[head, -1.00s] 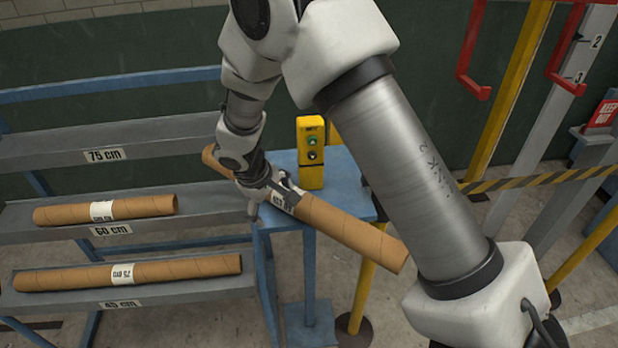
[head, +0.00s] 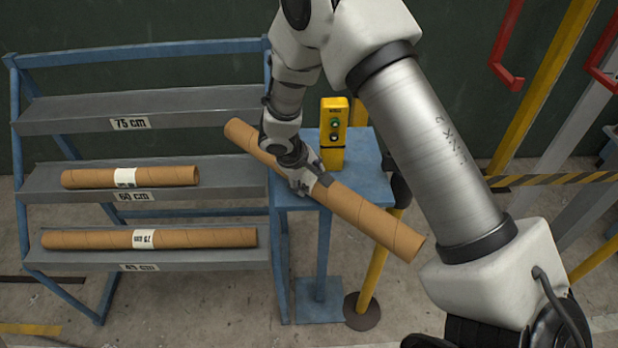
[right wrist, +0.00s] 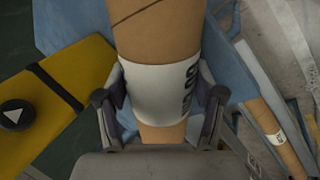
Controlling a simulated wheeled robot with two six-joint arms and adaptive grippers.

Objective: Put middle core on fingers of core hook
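My right gripper (head: 310,182) is shut on a long brown cardboard core (head: 365,215), around its white label near the middle. The core slants in the head view, its right end lower and nearer me, in front of the blue stand. In the right wrist view, the fingers (right wrist: 163,90) press on both sides of the core's white label (right wrist: 160,85); its print is partly covered. Two red hooks, one (head: 503,62) left of the other (head: 604,52), hang at the upper right, apart from the core; the right one is cut off by the picture edge. My left gripper is not in view.
A blue-framed rack (head: 60,120) stands left, its top 75 cm shelf empty. A shorter core (head: 85,179) lies on the 60 cm shelf, another core (head: 90,240) on the lowest. A yellow button box (head: 333,150) stands on the blue stand (head: 370,185). Striped tape (head: 570,179) crosses right.

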